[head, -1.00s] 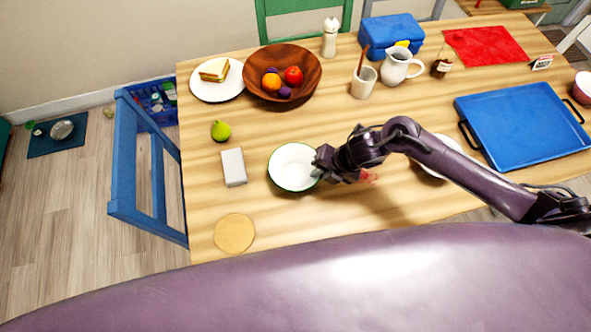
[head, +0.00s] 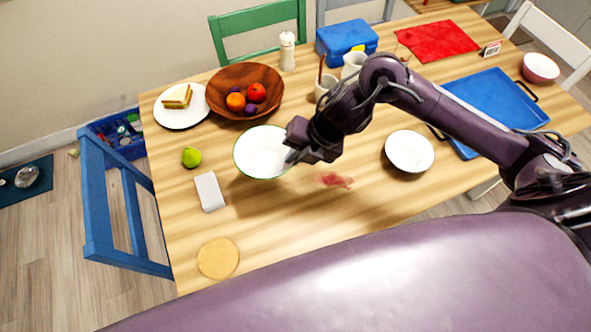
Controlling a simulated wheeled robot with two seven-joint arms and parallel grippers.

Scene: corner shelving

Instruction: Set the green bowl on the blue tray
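The green bowl (head: 258,150), white inside with a green rim, is left of the table's middle in the head view. It hangs a little above the wood, with a shadow below it. My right gripper (head: 296,146) is shut on its right rim; the fingertips are partly hidden by the gripper body. The blue tray (head: 500,96) lies at the right of the table, well away from the bowl. My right arm covers part of the tray. My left gripper is not in view.
A white bowl (head: 409,150) stands between the green bowl and the tray, near a red smear (head: 333,180). A white jug (head: 353,63), partly hidden, and a blue box (head: 345,38) are behind my arm. A fruit bowl (head: 216,88) stands behind. The tray's visible surface is empty.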

